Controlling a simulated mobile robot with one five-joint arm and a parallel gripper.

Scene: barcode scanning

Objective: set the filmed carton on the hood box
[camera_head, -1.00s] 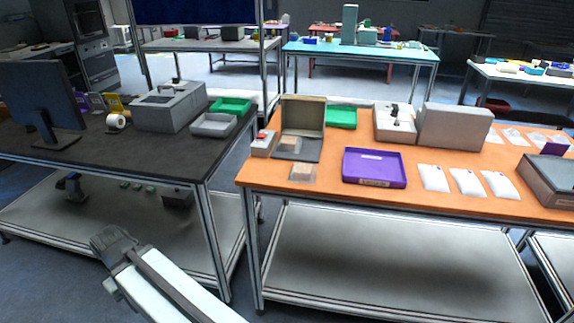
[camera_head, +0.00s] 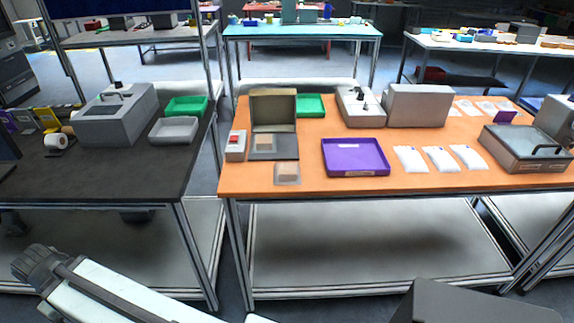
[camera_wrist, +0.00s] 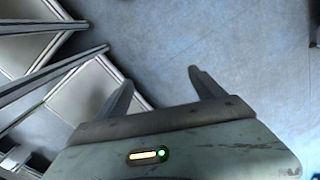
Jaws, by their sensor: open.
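A small tan carton under clear film (camera_head: 287,172) lies flat at the front left edge of the orange table. A similar tan carton (camera_head: 264,141) lies on the dark bed of a machine with a raised lid (camera_head: 273,108), just behind it. I cannot tell for sure which thing is the hood box; a grey box with a dark handle (camera_head: 515,150) at the table's right and a plain grey box (camera_head: 418,106) at the back are candidates. My gripper (camera_wrist: 160,78) is open and empty above bare floor in the wrist view, away from the cartons.
A purple tray (camera_head: 355,170) and several white packets (camera_head: 440,158) stand right of the cartons. A red-topped switch box (camera_head: 236,146) is left of the machine. A dark table (camera_head: 110,180) with a grey machine (camera_head: 115,115) stands left, with a narrow gap between tables.

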